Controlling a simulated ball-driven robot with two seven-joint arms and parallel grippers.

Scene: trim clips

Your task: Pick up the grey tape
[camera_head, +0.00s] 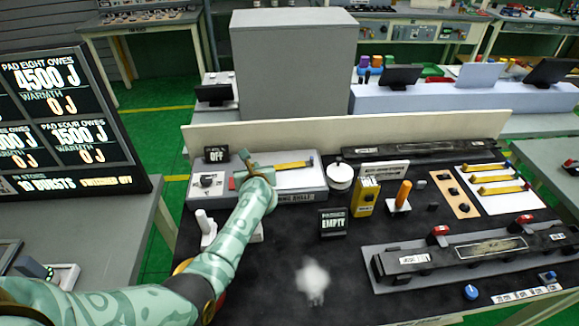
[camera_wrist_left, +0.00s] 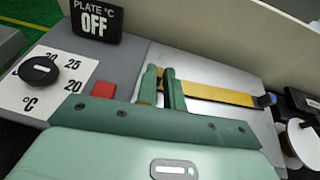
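My left gripper (camera_wrist_left: 160,76) hangs over the grey warming shelf plate (camera_wrist_left: 222,78); its two green fingers stand a small gap apart, with nothing clearly held between them. It also shows from behind in the head view (camera_head: 254,166). A yellow strip with a dark end (camera_wrist_left: 225,94) lies on the plate, running right from behind the fingers; its left end is hidden. I cannot make out a piece that is clearly grey tape. My right gripper is not in view.
An "OFF" display (camera_head: 216,154) and a dial (camera_head: 207,181) stand left of the plate. A pale upright board (camera_head: 350,130) runs behind. A yellow box (camera_head: 366,196), orange-handled tool (camera_head: 402,195) and "EMPTY" sign (camera_head: 333,222) stand to the right. White fluff (camera_head: 313,280) lies on the dark mat.

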